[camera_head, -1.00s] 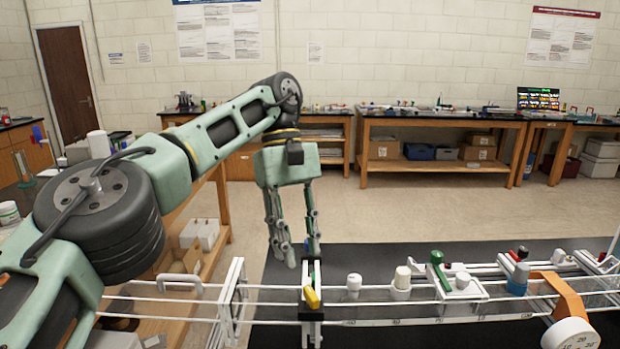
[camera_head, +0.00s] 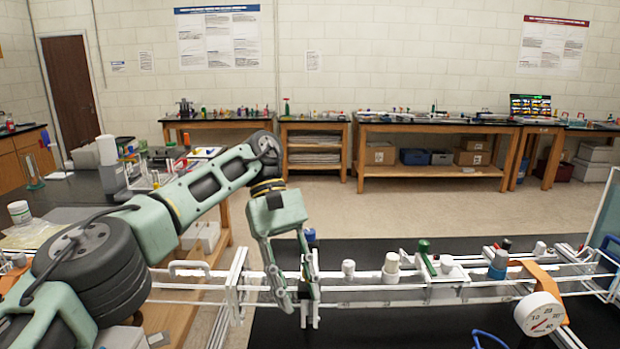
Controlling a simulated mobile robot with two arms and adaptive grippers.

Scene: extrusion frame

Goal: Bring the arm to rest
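My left arm comes in from the left, and its pale green gripper (camera_head: 297,293) points down over the left part of the extrusion frame (camera_head: 375,293). Its two fingers are apart, with no object seen between them. The fingertips overlap a white upright post of the frame in the picture; I cannot tell whether they touch it. A blue-capped part (camera_head: 310,235) shows just behind the gripper. My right gripper is not in view.
White knobs (camera_head: 348,267), a green-handled clamp (camera_head: 424,250) and a round dial gauge (camera_head: 540,313) sit along the frame on the black table (camera_head: 400,328). A side bench with bottles (camera_head: 107,150) stands at left. Open floor (camera_head: 400,215) lies behind.

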